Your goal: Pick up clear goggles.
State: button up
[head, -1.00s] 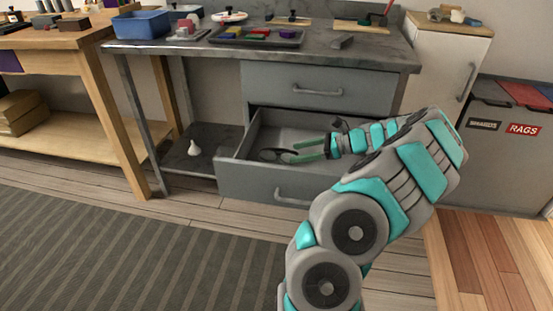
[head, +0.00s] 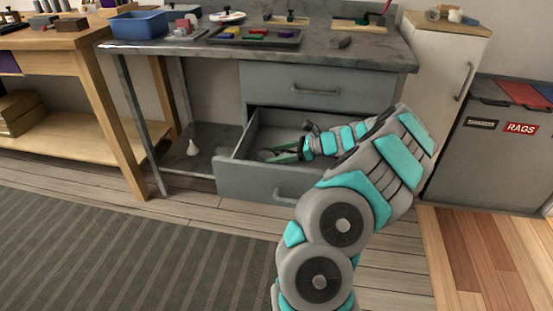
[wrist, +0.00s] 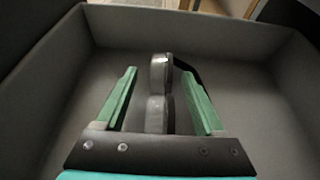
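The clear goggles (wrist: 158,88) lie on the floor of the open lower drawer (head: 255,182). In the wrist view they show as two grey lenses in line with a dark strap curving off to the right. My gripper (wrist: 157,76) is open, with one green finger on each side of the goggles. A gap shows between the goggles and each finger. In the head view my gripper (head: 284,150) reaches down into the drawer, and the goggles (head: 266,155) are mostly hidden by it.
The drawer walls stand around my gripper. A shut upper drawer (head: 290,84) and the metal worktop (head: 200,49) with trays and tools are above.

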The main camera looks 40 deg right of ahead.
grip_shut()
dwell(0.3)
dwell(0.3)
